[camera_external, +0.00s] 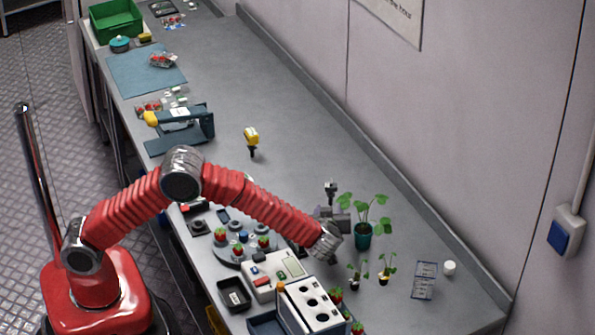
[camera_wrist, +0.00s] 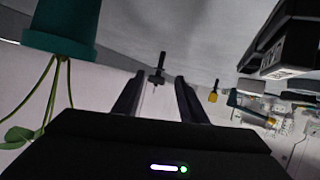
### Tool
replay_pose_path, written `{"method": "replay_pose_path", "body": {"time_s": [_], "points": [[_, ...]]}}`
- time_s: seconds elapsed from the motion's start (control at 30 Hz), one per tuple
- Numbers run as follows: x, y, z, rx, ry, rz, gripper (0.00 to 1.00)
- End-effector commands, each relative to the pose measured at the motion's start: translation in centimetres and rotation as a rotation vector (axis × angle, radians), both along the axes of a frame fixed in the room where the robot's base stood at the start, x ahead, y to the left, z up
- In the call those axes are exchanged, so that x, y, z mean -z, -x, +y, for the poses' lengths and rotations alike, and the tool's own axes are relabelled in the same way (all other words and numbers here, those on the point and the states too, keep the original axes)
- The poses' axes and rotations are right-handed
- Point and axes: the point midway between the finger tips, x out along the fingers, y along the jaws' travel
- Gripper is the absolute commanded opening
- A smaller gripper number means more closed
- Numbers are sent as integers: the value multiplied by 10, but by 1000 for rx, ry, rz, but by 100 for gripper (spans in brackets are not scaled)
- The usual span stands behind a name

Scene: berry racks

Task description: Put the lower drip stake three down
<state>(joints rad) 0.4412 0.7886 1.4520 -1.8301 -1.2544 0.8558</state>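My gripper (camera_wrist: 160,77) is open, its two dark fingers apart in the wrist view, with nothing clearly held. In the external view the wrist end (camera_external: 328,240) is low over the bench, just left of the green potted plant. A small dark stake-like piece (camera_wrist: 158,68) shows between the fingertips in the wrist view, seemingly beyond them; I cannot tell for sure that it is the drip stake. A dark upright piece on a grey block (camera_external: 331,192) stands behind my wrist in the external view. It may be the same piece.
The potted plant (camera_external: 363,237) stands close beside my wrist; its pot (camera_wrist: 62,25) also shows upside down in the wrist view. Small seedlings (camera_external: 386,270), a white rack (camera_external: 315,305) and a round tray of berries (camera_external: 241,243) are near. The bench's middle behind is mostly clear.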

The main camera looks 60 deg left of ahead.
Motion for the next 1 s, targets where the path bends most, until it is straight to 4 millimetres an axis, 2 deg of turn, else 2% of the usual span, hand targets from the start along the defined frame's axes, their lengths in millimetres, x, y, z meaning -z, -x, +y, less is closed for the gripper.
{"method": "replay_pose_path", "body": {"time_s": [0.4,0.57,0.67,0.8,1.0], "points": [[-1,-1,1,1,1,-2,38],[-17,-9,3,40,17,-37,38],[-40,-19,5,102,37,-84,38],[-83,-34,5,224,76,-164,38],[-143,-42,0,417,130,-253,38]]}}
